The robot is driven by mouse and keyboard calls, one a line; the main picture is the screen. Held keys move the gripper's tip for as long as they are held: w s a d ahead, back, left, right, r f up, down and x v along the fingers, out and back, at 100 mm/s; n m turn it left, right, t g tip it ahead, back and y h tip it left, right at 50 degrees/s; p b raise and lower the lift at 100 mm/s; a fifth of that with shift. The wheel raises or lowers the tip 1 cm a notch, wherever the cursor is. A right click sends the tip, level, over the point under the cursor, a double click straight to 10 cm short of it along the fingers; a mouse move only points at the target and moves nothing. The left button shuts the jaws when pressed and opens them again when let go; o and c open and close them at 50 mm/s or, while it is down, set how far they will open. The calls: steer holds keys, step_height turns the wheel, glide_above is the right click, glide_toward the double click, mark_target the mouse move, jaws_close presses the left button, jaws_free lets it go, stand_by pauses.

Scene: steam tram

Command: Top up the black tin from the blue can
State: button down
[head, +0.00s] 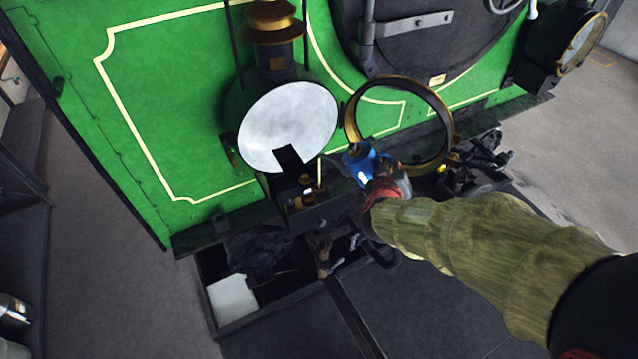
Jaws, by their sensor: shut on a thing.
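The blue can (359,162) is tilted in my gripper (374,181), which is shut on it in front of the lamp. My arm comes in from the lower right, and part of the can is hidden behind the gripper. A black tin (325,213) with brass fittings on top sits below the lamp's white reflector, to the left of the can. A thin pale-yellow upright line (320,173) shows just above the tin, left of the can. I cannot tell whether it is liquid or a solid part. The tin's fill level cannot be seen.
The lamp's brass-rimmed round door (447,112) stands open behind and right of the can. The white reflector (288,120) is close behind the tin. An open dark tray (222,333) with a pale block lies below. Grey floor is clear at left.

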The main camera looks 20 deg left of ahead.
steer(key=shift+a+r+h+p, duration=0.15)
steer(key=shift+r+h+p, duration=0.15)
steer(key=shift+r+p, duration=0.6)
steer(key=shift+f, duration=0.5)
steer(key=shift+f+b, duration=0.35)
steer(key=shift+b, duration=0.2)
steer(key=shift+a+r+n+p, duration=0.1)
steer(key=shift+r+n+p, duration=0.2)
steer(key=shift+r+p, duration=1.3)
steer(key=shift+f+p, duration=0.5)
steer(key=shift+f, duration=0.25)
stand_by(0.4)
steer(key=shift+f+b, duration=0.45)
steer(key=shift+b, duration=0.25)
steer(key=shift+a+r+p, duration=0.15)
steer(key=shift+r+p, duration=1.05)
steer(key=shift+p, duration=1.5)
